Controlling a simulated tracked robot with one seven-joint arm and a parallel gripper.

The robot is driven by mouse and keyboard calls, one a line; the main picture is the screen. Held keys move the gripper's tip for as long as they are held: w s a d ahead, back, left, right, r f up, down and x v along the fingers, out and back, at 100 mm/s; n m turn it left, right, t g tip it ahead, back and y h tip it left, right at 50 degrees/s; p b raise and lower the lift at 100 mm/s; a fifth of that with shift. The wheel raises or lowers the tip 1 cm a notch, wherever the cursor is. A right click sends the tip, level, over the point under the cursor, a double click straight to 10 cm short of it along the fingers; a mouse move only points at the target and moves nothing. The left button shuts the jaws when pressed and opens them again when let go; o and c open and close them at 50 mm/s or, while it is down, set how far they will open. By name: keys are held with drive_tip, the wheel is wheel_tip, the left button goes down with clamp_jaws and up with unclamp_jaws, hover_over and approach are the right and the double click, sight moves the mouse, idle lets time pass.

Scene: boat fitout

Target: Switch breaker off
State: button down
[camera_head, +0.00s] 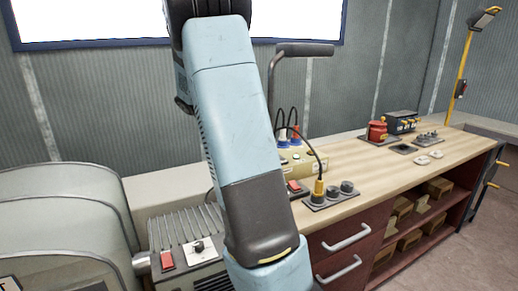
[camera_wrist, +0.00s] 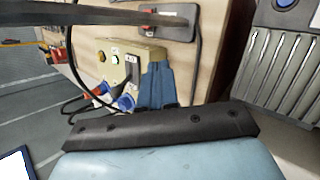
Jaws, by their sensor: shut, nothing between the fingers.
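The beige box (camera_head: 312,166) is partly hidden behind my arm in the head view, which does not show my gripper.
A red switch (camera_head: 294,187) and round sockets (camera_head: 345,188) sit on the wooden bench (camera_head: 375,160). A cable with a yellow plug (camera_head: 319,187) arches in front of the box. A grey ribbed unit (camera_head: 185,231) stands at left.

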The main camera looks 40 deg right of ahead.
drive_tip(key=w+d+f+n+g+h, duration=0.1)
drive_tip(key=w+d+f+g+h, duration=0.5)
drive_tip(key=w+d+f+h, duration=0.4)
drive_tip(key=w+d+f, duration=0.3)
drive_tip(key=w, duration=0.3)
drive_tip(key=shift+w+f+n+h, duration=0.15)
drive_tip(key=shift+f+n+h, duration=0.1)
drive_tip(key=shift+n+h, duration=0.15)
drive_tip(key=shift+d, duration=0.15)
drive_tip(key=x, duration=1)
drive_tip(key=shift+a+g, duration=0.3)
drive_tip(key=shift+a, duration=0.15)
drive_tip(key=shift+d+r, duration=0.1)
drive_tip(key=shift+d, duration=0.25)
drive_tip(key=shift+r+m, duration=0.15)
drive_tip(key=shift+m, duration=0.15)
